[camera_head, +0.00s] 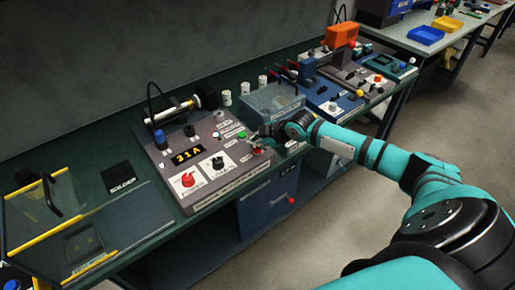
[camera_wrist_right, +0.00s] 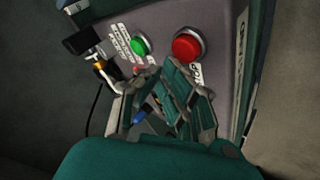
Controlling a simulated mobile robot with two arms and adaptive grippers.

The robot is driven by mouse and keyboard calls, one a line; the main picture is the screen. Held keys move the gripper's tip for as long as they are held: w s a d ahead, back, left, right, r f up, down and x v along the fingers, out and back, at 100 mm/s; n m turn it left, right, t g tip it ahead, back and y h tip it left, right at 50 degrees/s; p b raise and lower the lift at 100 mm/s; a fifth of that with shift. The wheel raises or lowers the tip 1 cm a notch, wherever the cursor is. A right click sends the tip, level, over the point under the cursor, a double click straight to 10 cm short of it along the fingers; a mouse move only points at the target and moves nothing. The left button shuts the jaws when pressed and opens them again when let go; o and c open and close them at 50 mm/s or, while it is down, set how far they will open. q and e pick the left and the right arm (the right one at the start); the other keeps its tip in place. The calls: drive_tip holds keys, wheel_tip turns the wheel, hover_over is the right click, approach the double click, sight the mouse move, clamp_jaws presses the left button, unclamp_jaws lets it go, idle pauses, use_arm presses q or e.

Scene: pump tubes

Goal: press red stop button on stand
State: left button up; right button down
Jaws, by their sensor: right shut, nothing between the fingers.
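My right gripper (camera_head: 257,139) is shut and empty, close over the panel beside the red button. In the wrist view, its fingertips (camera_wrist_right: 166,70) appear just below the button; contact cannot be told. My left gripper is out of view.
A green button (camera_wrist_right: 141,46) sits close to the red one. Red (camera_head: 188,180) and black (camera_head: 217,163) knobs are on the same panel. A clear box (camera_head: 272,100) stands behind my gripper. A blue device panel (camera_head: 335,100) is to the right.

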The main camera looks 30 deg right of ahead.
sight(256, 149)
drive_tip(key=shift+f, duration=0.1)
idle(0.7)
drive_tip(key=shift+f, duration=0.35)
drive_tip(key=shift+f+b, duration=0.55)
drive_tip(key=shift+f, duration=0.15)
idle(0.7)
drive_tip(key=shift+r, duration=0.1)
drive_tip(key=shift+r+p, duration=0.95)
drive_tip(key=shift+r, duration=0.1)
wheel_tip(256, 149, up, 5)
drive_tip(key=p, duration=0.4)
idle(0.3)
